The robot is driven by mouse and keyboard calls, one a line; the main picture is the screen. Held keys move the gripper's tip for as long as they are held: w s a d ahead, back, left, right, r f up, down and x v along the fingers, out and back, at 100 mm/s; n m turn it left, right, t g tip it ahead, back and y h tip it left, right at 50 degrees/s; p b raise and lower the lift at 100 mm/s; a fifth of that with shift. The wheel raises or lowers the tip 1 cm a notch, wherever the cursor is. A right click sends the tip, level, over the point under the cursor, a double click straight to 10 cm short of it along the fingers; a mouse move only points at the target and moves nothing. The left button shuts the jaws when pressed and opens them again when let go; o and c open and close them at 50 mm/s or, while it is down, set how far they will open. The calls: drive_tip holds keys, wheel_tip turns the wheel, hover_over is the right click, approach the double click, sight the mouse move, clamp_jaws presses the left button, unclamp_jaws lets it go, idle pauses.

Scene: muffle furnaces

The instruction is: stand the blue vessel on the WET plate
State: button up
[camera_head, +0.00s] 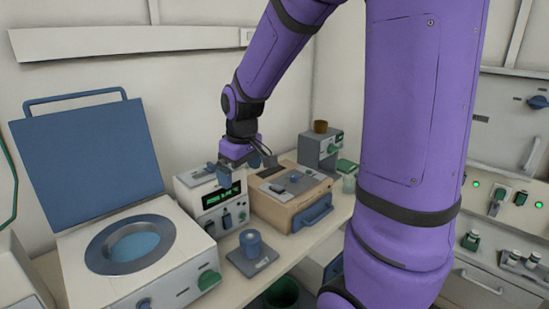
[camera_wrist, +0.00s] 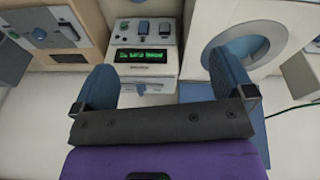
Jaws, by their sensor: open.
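The blue vessel (camera_head: 251,243) stands upright on a small grey plate (camera_head: 237,262) on the bench, between the open-lidded furnace and the tan box. A marking on this plate is too small to read, so I cannot tell whether it is the WET plate. My gripper (camera_head: 240,168) is above and behind the vessel, over the instrument with the green display, and apart from the vessel. In the wrist view, my gripper's blue fingers (camera_wrist: 165,70) are spread wide with nothing between them. The vessel does not show clearly in the wrist view.
The furnace (camera_head: 75,254) with its raised blue lid (camera_head: 85,157) stands left. The green-display instrument (camera_head: 205,203) and the tan box (camera_head: 268,210) stand behind the plate. A grey-green device (camera_head: 309,153) carries a brown cup (camera_head: 320,127). A dark green bin (camera_head: 282,293) is below the bench edge.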

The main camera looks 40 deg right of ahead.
drive_tip(key=s+a+r+m+t, duration=0.1)
drive_tip(key=s+a+r, duration=0.2)
drive_tip(key=s+r, duration=0.3)
drive_tip(key=s+a+r+m+t, duration=0.1)
drive_tip(key=s+r, duration=0.5)
drive_tip(key=s, duration=0.7)
drive_tip(key=shift+s+a+t, duration=0.4)
drive_tip(key=shift+a+t, duration=0.1)
drive_tip(key=shift+a, duration=0.7)
